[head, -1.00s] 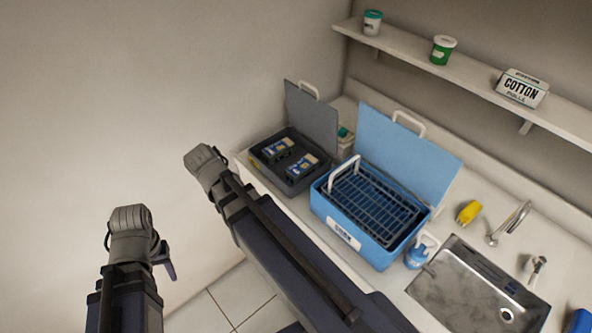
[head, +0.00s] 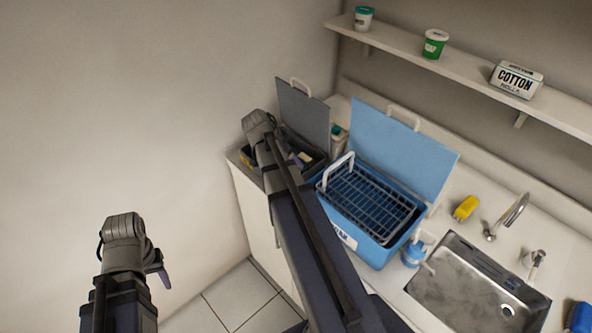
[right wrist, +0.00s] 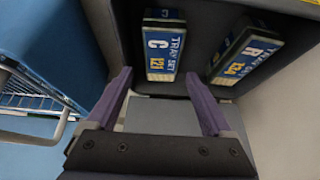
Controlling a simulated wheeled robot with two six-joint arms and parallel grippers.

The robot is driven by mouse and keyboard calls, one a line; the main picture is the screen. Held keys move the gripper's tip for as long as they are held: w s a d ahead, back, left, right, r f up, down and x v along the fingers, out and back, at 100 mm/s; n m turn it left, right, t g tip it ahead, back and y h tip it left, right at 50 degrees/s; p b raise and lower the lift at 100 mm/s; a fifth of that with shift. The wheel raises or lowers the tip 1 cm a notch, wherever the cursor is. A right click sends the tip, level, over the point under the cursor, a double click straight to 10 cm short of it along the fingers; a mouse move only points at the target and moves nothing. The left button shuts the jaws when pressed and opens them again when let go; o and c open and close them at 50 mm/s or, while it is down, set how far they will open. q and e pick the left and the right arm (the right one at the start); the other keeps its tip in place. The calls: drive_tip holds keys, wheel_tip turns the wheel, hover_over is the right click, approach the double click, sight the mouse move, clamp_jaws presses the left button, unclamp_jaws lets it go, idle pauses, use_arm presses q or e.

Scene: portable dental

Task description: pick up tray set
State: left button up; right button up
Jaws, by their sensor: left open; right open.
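The grey bin (head: 322,160) stands open at the left end of the counter, mostly covered by my right arm in the head view. In the right wrist view two dark boxes with blue and white labels lie in it: tray set C (right wrist: 164,45) and a second tray set (right wrist: 245,52), its letter perhaps R. My right gripper (right wrist: 158,76) is open and empty, its fingertips pointing at tray set C's near end, which shows between them. I cannot tell the height gap. My left gripper (head: 157,266) is open at lower left, away from the counter, with one finger showing.
A blue box (head: 345,243) with a wire rack (head: 372,200) and raised lid (head: 405,145) stands right of the bin. Further right are a yellow object (head: 466,208), sink (head: 470,280) and tap (head: 515,210). A shelf (head: 470,85) runs above. A wall is at left.

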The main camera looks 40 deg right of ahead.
sight(307, 161)
drive_tip(key=shift+b+x, duration=0.55)
drive_tip(key=shift+x, duration=0.45)
drive_tip(key=b+x, duration=0.4)
drive_tip(key=shift+w+a+f, duration=0.15)
drive_tip(key=shift+a+f, duration=0.15)
drive_tip(key=shift+f, duration=0.05)
drive_tip(key=shift+d+f+b, duration=0.3)
drive_tip(key=shift+f+b, duration=0.05)
drive_tip(key=shift+b, duration=0.05)
drive_tip(key=shift+f, duration=0.15)
clamp_jaws()
idle(0.4)
